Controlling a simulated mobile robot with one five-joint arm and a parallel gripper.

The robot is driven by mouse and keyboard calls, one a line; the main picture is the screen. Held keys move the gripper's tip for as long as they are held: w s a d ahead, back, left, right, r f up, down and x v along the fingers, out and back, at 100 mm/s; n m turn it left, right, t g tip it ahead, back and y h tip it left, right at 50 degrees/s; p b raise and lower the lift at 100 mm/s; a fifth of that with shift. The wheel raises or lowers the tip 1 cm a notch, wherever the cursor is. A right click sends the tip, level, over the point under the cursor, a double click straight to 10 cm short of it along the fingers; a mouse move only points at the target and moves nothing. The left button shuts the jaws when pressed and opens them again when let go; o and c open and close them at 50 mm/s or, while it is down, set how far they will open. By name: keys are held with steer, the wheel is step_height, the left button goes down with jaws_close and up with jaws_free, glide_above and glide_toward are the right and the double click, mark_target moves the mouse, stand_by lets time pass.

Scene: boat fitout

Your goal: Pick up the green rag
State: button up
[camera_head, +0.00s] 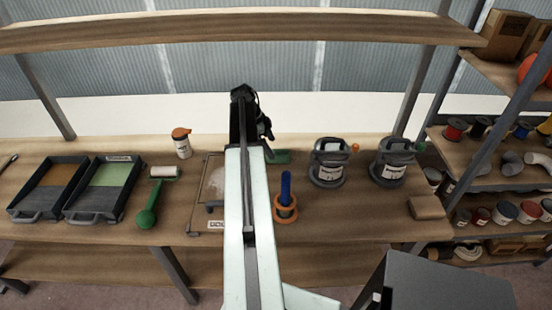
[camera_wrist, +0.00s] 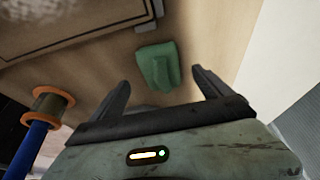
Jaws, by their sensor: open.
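The green rag (camera_head: 279,157) lies on the wooden workbench (camera_head: 330,228) in the head view, just right of my arm and partly hidden by it. In the wrist view the green rag (camera_wrist: 157,65) lies flat on the wood, ahead of my fingertips and roughly between their lines. My gripper (camera_wrist: 160,83) is open and empty, its two dark fingers spread apart and not touching the rag. In the head view my gripper (camera_head: 262,130) is above the back of the bench, its fingers hard to make out.
An orange-ringed holder with a blue handle (camera_head: 286,200) stands near the rag; it shows in the wrist view (camera_wrist: 47,105) at left. A framed panel (camera_head: 205,185) lies left of my arm. Two grey canisters (camera_head: 328,165) stand to the right. Trays (camera_head: 48,215) sit far left.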

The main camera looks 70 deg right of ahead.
mark_target(275, 151)
steer(key=b+x, duration=0.4)
steer(key=x, duration=0.1)
steer(key=shift+s+d+b, duration=0.15)
steer(key=shift+b, duration=0.15)
steer(key=shift+r, duration=0.1)
steer(key=c, duration=1.5)
steer(key=shift+o, duration=0.2)
steer(key=shift+r+p, duration=0.15)
steer(key=shift+p, duration=0.15)
step_height(275, 151, up, 3)
steer(key=p, duration=0.3)
steer(key=shift+r, duration=0.2)
steer(key=s+a, duration=0.1)
steer(key=a, duration=0.4)
steer(key=a+r+p, duration=0.1)
steer(key=a, duration=0.4)
steer(key=s+a, duration=0.1)
steer(key=a, duration=0.4)
steer(key=shift+s+a+r+p, duration=0.2)
steer(key=shift+s+a+p, duration=0.1)
steer(key=shift+a+p, duration=0.1)
